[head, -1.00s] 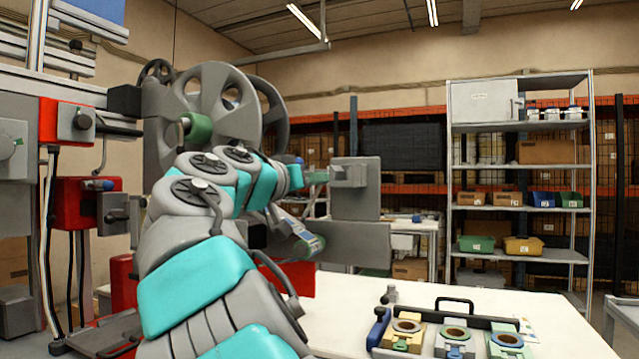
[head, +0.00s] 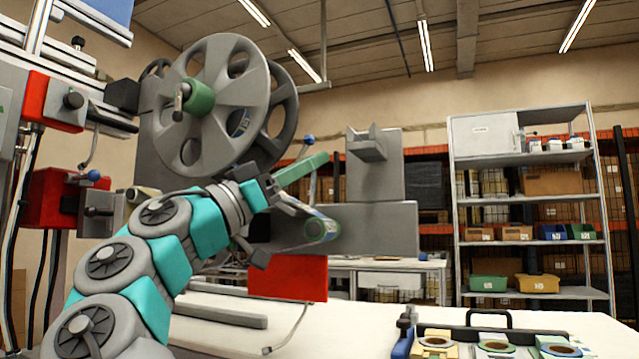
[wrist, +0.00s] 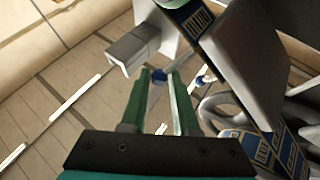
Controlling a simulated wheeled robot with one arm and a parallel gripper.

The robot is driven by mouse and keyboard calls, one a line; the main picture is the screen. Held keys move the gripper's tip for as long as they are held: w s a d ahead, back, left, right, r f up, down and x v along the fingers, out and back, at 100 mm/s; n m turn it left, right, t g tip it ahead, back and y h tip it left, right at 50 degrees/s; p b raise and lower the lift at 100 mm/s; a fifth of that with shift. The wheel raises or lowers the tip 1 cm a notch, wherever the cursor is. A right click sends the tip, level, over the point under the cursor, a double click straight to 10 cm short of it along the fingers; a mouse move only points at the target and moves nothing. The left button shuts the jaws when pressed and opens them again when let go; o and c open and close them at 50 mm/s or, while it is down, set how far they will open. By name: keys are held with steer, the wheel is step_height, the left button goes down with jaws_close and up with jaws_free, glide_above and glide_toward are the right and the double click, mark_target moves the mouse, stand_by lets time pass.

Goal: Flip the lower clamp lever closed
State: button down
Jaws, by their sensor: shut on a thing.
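My gripper (head: 318,160) has green fingers and points up and to the right in the head view, in front of the grey machine plate. In the wrist view my gripper (wrist: 159,75) has a blue ball knob (wrist: 159,76) between its two fingertips, and is shut on it. A blue knob (head: 308,140) shows just above the fingers in the head view. The knob looks like the end of a clamp lever; the lever's arm and pivot are mostly hidden. A second blue knob (wrist: 203,80) shows to the right of the fingers in the wrist view.
A large grey reel (head: 215,70) with a green hub stands above my arm. A grey bracket (head: 368,145) juts out at right. A red block (head: 288,278) is below. The white table (head: 350,318) carries a tray of tape rolls (head: 493,345) at right.

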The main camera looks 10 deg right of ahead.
steer(key=shift+a+f+b, duration=0.3)
steer(key=shift+a+f, duration=0.15)
steer(key=shift+f, duration=0.4)
steer(key=shift+a+f+b, duration=0.3)
steer(key=shift+a+f, duration=0.1)
steer(key=shift+f, duration=0.45)
steer(key=shift+a+f+b, duration=0.3)
steer(key=shift+a+f, duration=0.15)
steer(key=shift+f, duration=0.4)
steer(key=c, duration=0.9)
jaws_free()
steer(key=shift+w+d, duration=0.1)
steer(key=shift+w, duration=0.05)
steer(key=shift+o, duration=1.1)
steer(key=shift+r, duration=0.1)
steer(key=shift+a, duration=0.2)
